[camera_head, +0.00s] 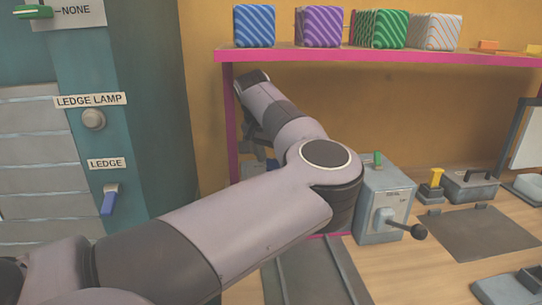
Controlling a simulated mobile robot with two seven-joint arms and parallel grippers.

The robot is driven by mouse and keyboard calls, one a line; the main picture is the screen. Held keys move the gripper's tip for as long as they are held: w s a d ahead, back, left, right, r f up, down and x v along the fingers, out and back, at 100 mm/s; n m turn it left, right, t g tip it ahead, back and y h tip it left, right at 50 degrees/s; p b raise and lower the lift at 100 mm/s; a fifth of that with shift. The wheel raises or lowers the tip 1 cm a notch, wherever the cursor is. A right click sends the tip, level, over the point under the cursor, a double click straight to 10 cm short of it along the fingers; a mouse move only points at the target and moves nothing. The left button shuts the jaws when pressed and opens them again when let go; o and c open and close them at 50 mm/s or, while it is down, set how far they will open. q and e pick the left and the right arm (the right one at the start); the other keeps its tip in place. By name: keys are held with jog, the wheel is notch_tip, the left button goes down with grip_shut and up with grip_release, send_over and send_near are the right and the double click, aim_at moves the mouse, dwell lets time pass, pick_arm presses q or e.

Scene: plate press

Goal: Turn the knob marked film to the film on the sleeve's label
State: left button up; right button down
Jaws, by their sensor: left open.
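A green knob (34,12) sits at the top left on a pale plate, its tip beside the word NONE. The plate's upper part is cut off, so I cannot tell whether this is the knob marked film. No sleeve label can be read in this view. My left arm comes in from the lower left and bends back at the elbow. My left gripper (259,158) is under the far end of that arm, near the pink shelf post, mostly hidden by the arm. It is open, away from the green knob. My right gripper is not in view.
The teal cabinet has a LEDGE LAMP button (93,119) and a blue LEDGE switch (109,198). Striped blocks (322,26) stand on a pink-edged shelf (400,56). A grey box with a ball-ended lever (391,221) and a dark plate (478,233) are on the wooden bench.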

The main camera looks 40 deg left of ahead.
pick_arm(q)
jog(key=c, duration=1)
jog(key=shift+c, duration=0.2)
